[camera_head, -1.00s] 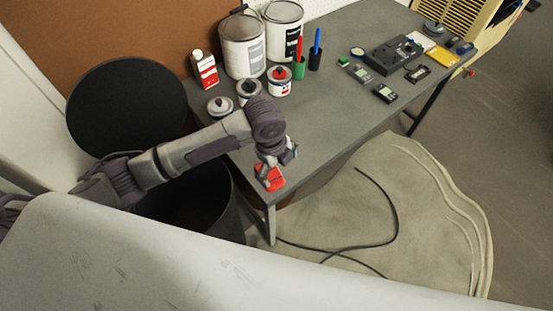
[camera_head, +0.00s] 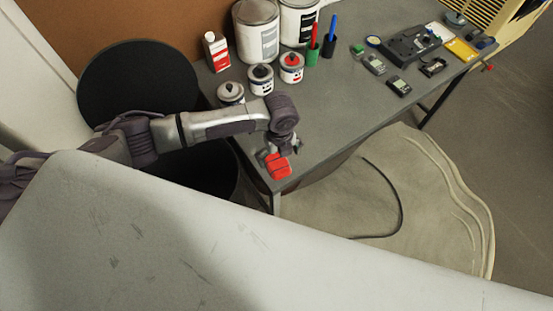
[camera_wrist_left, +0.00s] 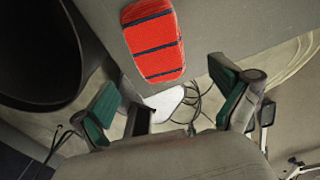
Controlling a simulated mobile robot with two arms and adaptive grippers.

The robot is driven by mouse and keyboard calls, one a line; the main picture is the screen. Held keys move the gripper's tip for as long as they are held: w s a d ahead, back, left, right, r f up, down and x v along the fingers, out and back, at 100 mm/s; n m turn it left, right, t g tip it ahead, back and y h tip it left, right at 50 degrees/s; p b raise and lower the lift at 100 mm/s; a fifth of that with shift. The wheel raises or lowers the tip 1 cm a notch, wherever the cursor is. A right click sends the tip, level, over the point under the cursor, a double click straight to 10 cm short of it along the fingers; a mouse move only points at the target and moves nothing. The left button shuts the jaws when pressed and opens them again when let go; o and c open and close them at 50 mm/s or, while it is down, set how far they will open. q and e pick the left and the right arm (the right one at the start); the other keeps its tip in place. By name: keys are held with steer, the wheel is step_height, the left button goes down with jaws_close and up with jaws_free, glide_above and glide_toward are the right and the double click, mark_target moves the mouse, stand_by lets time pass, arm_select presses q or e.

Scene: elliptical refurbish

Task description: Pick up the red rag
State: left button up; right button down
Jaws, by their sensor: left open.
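The red rag (camera_head: 279,167) lies on the near corner of the grey table (camera_head: 330,118). In the left wrist view the rag (camera_wrist_left: 153,42) is a red rounded rectangle with dark stripes, at the top, ahead of the fingers. My left gripper (camera_head: 268,158) is at the rag's left side in the head view, just above the table corner. In the left wrist view its green-padded fingers (camera_wrist_left: 166,103) are spread wide with nothing between them. I cannot tell from the head view whether a finger touches the rag. My right gripper is not in view.
Small paint cans (camera_head: 261,78), a red and white bottle (camera_head: 216,52) and large cans (camera_head: 257,32) stand behind my left arm. Small devices (camera_head: 398,86) lie farther right. A black bin (camera_head: 200,172) stands beside the table. A cable (camera_head: 400,200) lies on the floor mat.

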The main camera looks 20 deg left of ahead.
mark_target(279, 164)
arm_select(q)
steer(key=shift+s+f, duration=0.1)
steer(key=shift+f, duration=1.9)
steer(key=c, duration=1.2)
steer(key=shift+r, duration=0.1)
